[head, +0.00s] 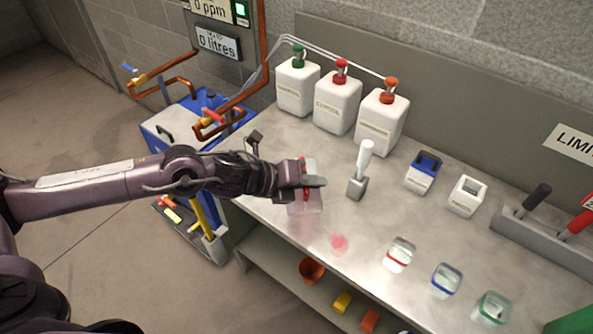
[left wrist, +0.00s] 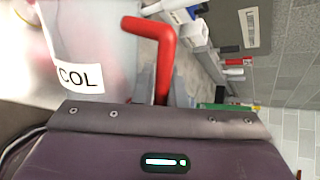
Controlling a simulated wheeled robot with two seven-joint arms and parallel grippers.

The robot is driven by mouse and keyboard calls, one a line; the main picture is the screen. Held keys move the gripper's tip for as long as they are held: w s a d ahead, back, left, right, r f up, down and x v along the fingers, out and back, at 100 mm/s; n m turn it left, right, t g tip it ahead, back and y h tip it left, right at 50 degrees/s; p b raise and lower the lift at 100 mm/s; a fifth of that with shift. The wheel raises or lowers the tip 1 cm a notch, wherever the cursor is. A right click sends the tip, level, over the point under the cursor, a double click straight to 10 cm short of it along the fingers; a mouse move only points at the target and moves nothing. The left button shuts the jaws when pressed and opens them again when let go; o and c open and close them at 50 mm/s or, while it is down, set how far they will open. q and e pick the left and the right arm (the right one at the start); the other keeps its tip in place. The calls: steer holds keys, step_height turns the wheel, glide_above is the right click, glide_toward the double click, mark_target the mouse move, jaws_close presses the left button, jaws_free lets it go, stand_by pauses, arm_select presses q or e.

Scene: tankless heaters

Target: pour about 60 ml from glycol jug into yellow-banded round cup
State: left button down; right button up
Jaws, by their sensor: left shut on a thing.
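The clear glycol jug (head: 306,202) with a red handle is held above the left part of the steel bench. My left gripper (head: 312,181) is shut on its red handle. In the left wrist view the red handle (left wrist: 162,55) passes between the fingers, and the jug's label (left wrist: 80,77) reads "COL". I cannot tell the liquid level in the jug. A faint pink patch (head: 339,242) shows on the bench just right of the jug. My right gripper is not in view.
Red-banded (head: 400,254), blue-banded (head: 447,279) and green-banded (head: 494,307) clear cups stand along the front edge. White pump containers (head: 338,103) stand at the back. A white-handled tool (head: 361,170) stands upright right of the jug. A grey rack (head: 540,238) is at right.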

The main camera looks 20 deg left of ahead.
mark_target(313, 204)
arm_select(q)
steer(key=shift+w+a+r+g+p, duration=0.1)
steer(key=shift+w+r+g+p, duration=0.3)
steer(key=shift+p, duration=0.7)
steer(key=shift+a+r+n, duration=0.1)
steer(key=shift+r+n, duration=0.05)
steer(key=shift+n, duration=0.15)
steer(key=f+b, duration=0.1)
steer(key=b, duration=0.1)
steer(key=s+f+b, duration=0.1)
steer(key=b, duration=0.1)
steer(key=f+m+t+b, duration=0.1)
steer(key=b, duration=0.1)
steer(key=shift+s+d+f, duration=0.2)
steer(key=shift+s+d, duration=0.05)
steer(key=shift+d, duration=0.1)
steer(key=f+m+t+b, duration=0.1)
steer(key=b, duration=0.4)
steer(key=s+f+m+t+b, duration=0.1)
steer(key=b, duration=0.5)
steer(key=shift+s+d+f, duration=0.1)
steer(key=shift+d+f, duration=0.1)
steer(key=shift+d, duration=0.15)
steer(key=shift+r+t+y, duration=0.3)
steer(key=shift+r, duration=0.2)
steer(key=shift+s+f+m+b, duration=0.2)
steer(key=shift+m+b, duration=0.1)
steer(key=shift+b, duration=0.3)
steer(key=shift+r, duration=0.1)
